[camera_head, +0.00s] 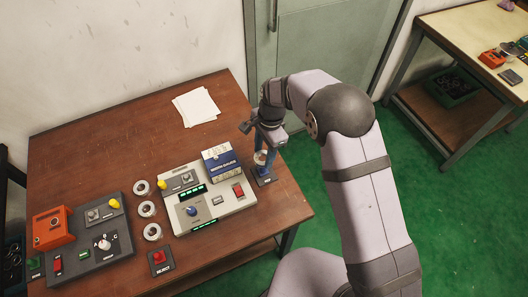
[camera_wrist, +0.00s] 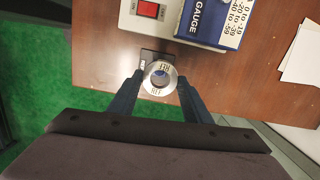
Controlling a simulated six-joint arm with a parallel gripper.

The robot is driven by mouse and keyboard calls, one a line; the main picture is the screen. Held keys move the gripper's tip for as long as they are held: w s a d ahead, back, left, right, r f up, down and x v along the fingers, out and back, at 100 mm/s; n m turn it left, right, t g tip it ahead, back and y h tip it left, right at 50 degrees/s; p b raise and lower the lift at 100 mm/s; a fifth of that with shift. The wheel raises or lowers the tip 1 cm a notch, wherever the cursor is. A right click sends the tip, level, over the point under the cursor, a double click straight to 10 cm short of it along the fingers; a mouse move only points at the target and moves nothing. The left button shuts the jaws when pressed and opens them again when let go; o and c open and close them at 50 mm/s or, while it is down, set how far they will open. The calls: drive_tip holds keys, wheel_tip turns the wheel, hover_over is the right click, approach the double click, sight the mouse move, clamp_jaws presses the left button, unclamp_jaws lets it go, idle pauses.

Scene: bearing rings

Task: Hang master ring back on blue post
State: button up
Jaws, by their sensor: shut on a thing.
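The master ring (camera_wrist: 150,80) is a pale metal ring marked REF. In the wrist view it lies between the two fingers of my gripper (camera_wrist: 159,88), which is shut on it. In the head view the ring (camera_head: 260,157) shows between the fingertips of my gripper (camera_head: 261,152), over the small dark base (camera_head: 265,181) of the blue post (camera_head: 263,170). The base (camera_wrist: 147,56) also shows beyond the ring in the wrist view. The ring lines up with the post from above, but I cannot tell whether it is around the post or just above its tip.
A grey gauge console (camera_head: 210,208) with a blue-and-white gauge box (camera_head: 221,162) stands close left of the post. Several loose rings (camera_head: 146,208) lie left of the console. Papers (camera_head: 196,106) lie at the back. The table's right edge is near the post.

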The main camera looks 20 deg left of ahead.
drive_tip(key=shift+f+b, duration=1.5)
drive_tip(key=shift+f, duration=0.4)
drive_tip(key=shift+p, duration=0.3)
drive_tip(key=shift+f+b, duration=0.75)
drive_tip(key=shift+f, duration=1)
idle(2.0)
drive_tip(key=o, duration=1.4)
drive_tip(key=shift+r, duration=0.1)
drive_tip(key=shift+r+p, duration=2.85)
drive_tip(key=shift+r, duration=0.8)
